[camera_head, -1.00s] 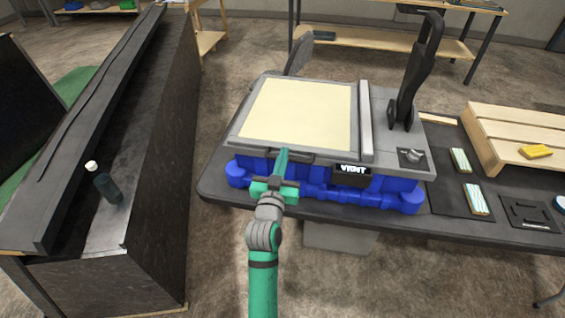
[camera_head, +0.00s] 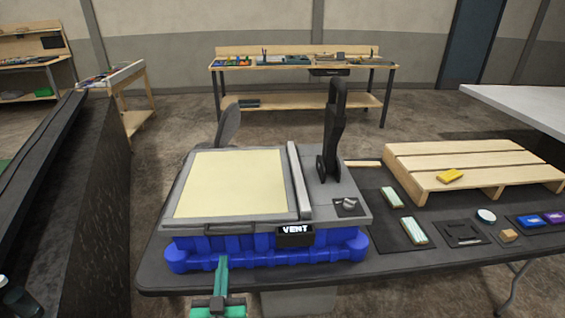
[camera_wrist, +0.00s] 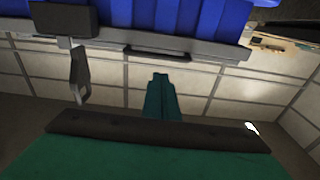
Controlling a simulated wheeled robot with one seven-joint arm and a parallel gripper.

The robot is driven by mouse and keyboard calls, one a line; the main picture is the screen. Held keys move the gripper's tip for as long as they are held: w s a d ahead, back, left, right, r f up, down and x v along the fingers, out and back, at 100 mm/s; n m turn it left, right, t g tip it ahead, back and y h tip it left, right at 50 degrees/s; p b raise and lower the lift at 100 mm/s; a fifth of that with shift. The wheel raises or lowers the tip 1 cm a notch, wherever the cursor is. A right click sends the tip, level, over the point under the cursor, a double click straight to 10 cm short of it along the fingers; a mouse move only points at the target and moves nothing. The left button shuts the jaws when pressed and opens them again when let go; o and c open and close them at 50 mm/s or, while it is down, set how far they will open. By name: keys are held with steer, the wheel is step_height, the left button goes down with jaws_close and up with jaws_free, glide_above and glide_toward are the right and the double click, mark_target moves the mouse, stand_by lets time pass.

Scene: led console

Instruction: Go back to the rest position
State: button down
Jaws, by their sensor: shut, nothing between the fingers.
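My gripper (camera_head: 222,266) is at the bottom of the head view, in front of the near edge of the black table (camera_head: 150,284). Its green fingers are together with nothing between them; they also show in the wrist view (camera_wrist: 161,88). Behind them stands the blue and grey console (camera_head: 265,248), with a pale cream top panel (camera_head: 232,183) and a small display (camera_head: 295,236) reading "VENT". My gripper appears apart from the console. In the wrist view the console's blue body (camera_wrist: 180,20) fills the top.
A wooden pallet (camera_head: 455,168) with a yellow block (camera_head: 450,175) is at the right of the table. Striped bars (camera_head: 415,230) and small items lie before it. A black upright lever (camera_head: 332,135) rises from the console. A dark bench (camera_head: 95,210) stands left, with floor between.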

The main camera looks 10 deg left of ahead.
steer(key=s+d+f+n+g, duration=0.2)
steer(key=s+d+f, duration=1)
steer(key=s+d, duration=0.3)
steer(key=s+d+m+h, duration=0.1)
steer(key=s+d, duration=0.1)
steer(key=s, duration=0.5)
steer(key=s+d+r+m+h, duration=0.1)
steer(key=s+d+m, duration=0.1)
steer(key=s, duration=0.5)
steer(key=s+d+r+m+g+h, duration=0.1)
steer(key=s+d+h, duration=0.1)
steer(key=s+d, duration=0.2)
steer(key=s, duration=0.3)
steer(key=shift+s+d+r+m, duration=0.2)
steer(key=shift+d+r+m, duration=0.05)
steer(key=shift+m, duration=0.05)
